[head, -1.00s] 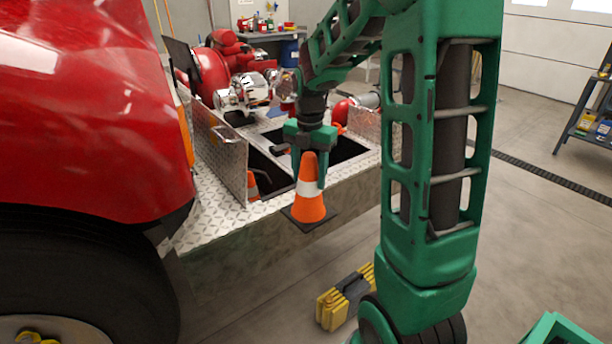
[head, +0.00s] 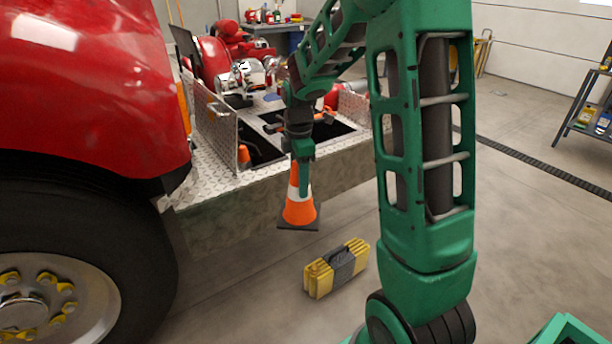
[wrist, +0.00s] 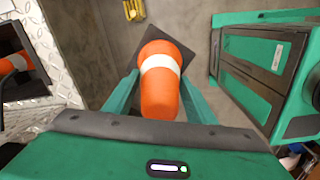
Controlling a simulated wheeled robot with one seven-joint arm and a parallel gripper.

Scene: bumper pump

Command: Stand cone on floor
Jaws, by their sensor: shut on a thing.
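An orange cone (head: 299,212) with a white band and a dark square base hangs upright from my gripper (head: 302,178) in front of the truck's bumper. My gripper is shut on its upper part. In the wrist view the cone (wrist: 160,85) sits between the two green fingers (wrist: 157,98), with the grey floor (wrist: 190,20) beyond its base. The base appears above the floor, not touching it. A second orange cone (head: 244,155) shows in the left compartment of the bumper deck; it also shows in the wrist view (wrist: 14,66), partly hidden.
The bumper front (head: 240,207) and truck tyre (head: 90,245) are at left. Bare floor (head: 240,300) lies between tyre and case. A shelf (head: 590,110) stands far right.

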